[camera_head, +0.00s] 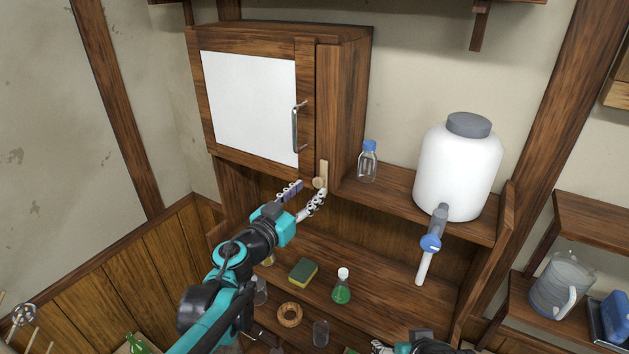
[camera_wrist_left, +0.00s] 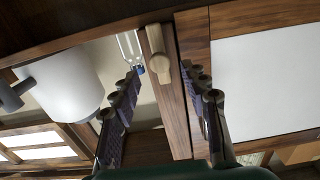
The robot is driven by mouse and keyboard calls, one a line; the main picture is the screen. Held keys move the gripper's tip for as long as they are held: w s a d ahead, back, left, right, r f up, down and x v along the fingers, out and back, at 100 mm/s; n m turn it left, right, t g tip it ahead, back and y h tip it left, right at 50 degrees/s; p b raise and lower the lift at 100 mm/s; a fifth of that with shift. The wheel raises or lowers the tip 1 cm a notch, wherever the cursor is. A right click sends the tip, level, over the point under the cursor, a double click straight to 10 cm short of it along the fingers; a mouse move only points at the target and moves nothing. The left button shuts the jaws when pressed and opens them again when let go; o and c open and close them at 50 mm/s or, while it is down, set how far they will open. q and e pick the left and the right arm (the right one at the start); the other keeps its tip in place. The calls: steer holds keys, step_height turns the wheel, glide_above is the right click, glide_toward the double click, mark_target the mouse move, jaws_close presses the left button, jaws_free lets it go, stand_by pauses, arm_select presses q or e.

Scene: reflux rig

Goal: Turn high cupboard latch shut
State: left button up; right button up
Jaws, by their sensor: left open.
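The high cupboard (camera_head: 333,100) hangs on the wall, and its white-panelled door (camera_head: 248,100) with a metal handle (camera_head: 295,128) looks closed against the frame. The pale wooden latch (camera_head: 324,170) is at the door's lower right corner, its bar upright with a round knob low on it. My left gripper (camera_head: 313,191) is open just below and in front of the latch. In the left wrist view the latch (camera_wrist_left: 154,42) lies between the open fingers (camera_wrist_left: 163,78); contact cannot be told. My right gripper (camera_head: 400,347) shows only partly at the bottom edge.
A blue-capped bottle (camera_head: 368,162) and a large white tank (camera_head: 458,170) with a blue tap stand on the shelf to the right. Below are a sponge (camera_head: 303,271), a green flask (camera_head: 341,288), a cork ring (camera_head: 289,314) and glassware.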

mark_target(317, 183)
arm_select(q)
steer(key=x, duration=0.4)
steer(key=shift+p, duration=0.3)
jaws_close()
